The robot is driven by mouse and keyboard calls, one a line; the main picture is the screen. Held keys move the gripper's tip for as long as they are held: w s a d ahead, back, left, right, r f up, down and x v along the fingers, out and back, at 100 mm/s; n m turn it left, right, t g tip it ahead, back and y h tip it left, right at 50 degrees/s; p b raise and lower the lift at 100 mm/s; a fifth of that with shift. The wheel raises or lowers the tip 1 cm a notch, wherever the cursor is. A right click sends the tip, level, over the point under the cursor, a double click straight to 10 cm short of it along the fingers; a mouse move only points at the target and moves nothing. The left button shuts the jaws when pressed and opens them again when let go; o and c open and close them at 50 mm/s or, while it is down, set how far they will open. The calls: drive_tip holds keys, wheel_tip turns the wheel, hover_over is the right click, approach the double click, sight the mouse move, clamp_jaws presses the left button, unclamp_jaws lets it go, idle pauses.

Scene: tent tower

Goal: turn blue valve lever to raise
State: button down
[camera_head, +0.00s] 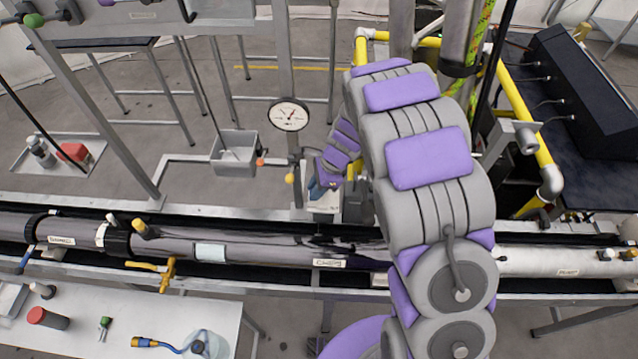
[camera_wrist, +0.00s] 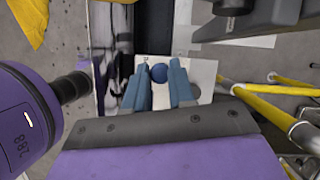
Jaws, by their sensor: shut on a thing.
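The blue valve lever shows in the wrist view as a round blue knob (camera_wrist: 159,72) at the ends of my fingers, in front of a white panel (camera_wrist: 202,73). My gripper (camera_wrist: 162,84) has its two blue fingers on either side of the knob and is shut on it. The rest of the lever is hidden by the fingers. In the head view my gripper (camera_head: 320,186) is small, left of my purple and grey arm, and the lever cannot be made out there.
A round dial gauge (camera_head: 289,115) stands on a post above a grey box (camera_head: 235,153). A long dark pipe (camera_head: 270,247) crosses in front. Yellow pipes (camera_head: 520,110) stand to the right. A white table (camera_head: 120,325) with loose items is at lower left.

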drive_tip(key=shift+w+a+m+t+p, duration=0.15)
drive_tip(key=shift+a+m+t+p, duration=0.1)
drive_tip(key=shift+m+p, duration=0.35)
drive_tip(key=shift+w+a+m+t+p, duration=0.15)
drive_tip(key=shift+a+m+t+p, duration=0.2)
drive_tip(key=shift+m, duration=0.35)
drive_tip(key=shift+d, duration=0.2)
drive_tip(key=c, duration=1)
unclamp_jaws()
drive_tip(key=shift+w+a, duration=0.15)
drive_tip(key=v, duration=1.7)
drive_tip(key=shift+w+r, duration=0.1)
